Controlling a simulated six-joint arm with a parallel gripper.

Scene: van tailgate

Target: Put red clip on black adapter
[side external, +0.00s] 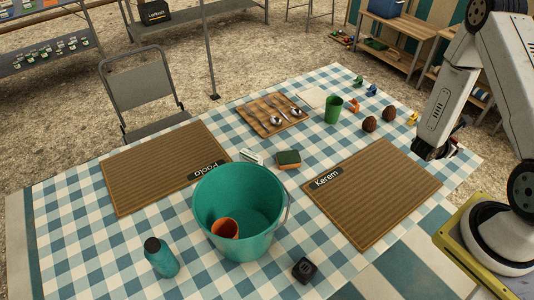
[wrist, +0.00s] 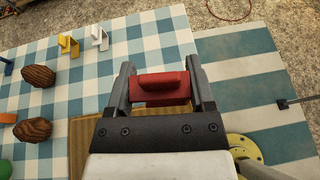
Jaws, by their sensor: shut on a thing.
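The red clip (wrist: 161,87) is between the two fingers of my gripper (wrist: 160,84) in the wrist view. The fingers are shut on its sides. In the side external view my gripper (side external: 434,150) is above the right part of the table, over the far right corner of the Kerem placemat; the clip cannot be made out there. A small black block with a pale mark, which looks like the black adapter (side external: 304,270), lies near the table's front edge, right of the teal bucket. It is well apart from my gripper and not seen in the wrist view.
A teal bucket (side external: 257,245) holds an orange cup (side external: 225,228). A blue bottle (side external: 161,257) stands left of it. The Kerem placemat (side external: 385,195) is bare. A green cup (side external: 333,109), brown lumps (side external: 369,124), a yellow clip (wrist: 67,46) and a white clip (wrist: 98,38) stand farther back.

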